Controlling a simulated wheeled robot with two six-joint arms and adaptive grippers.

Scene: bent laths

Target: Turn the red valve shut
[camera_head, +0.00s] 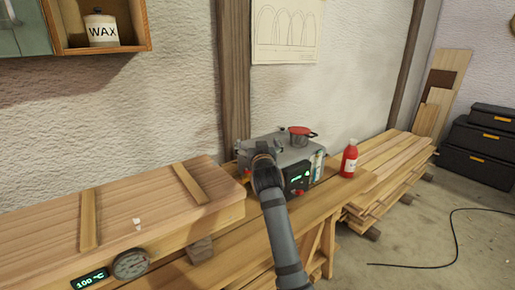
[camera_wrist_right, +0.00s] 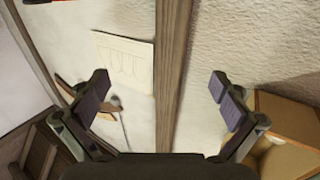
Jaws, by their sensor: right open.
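A round red part (camera_head: 301,131), which may be the valve, sits on top of the grey box-shaped machine (camera_head: 285,152); I cannot tell how far it is turned. In the right wrist view the right gripper (camera_wrist_right: 160,88) is open and empty, facing the wall. My left gripper is not in view.
A long wooden box (camera_head: 120,212) with a dial gauge (camera_head: 131,264) and a 100 °C display (camera_head: 90,279) lies at left. A red bottle (camera_head: 349,159) stands right of the machine by stacked boards (camera_head: 385,170). A wooden post (camera_head: 234,70) rises behind the machine.

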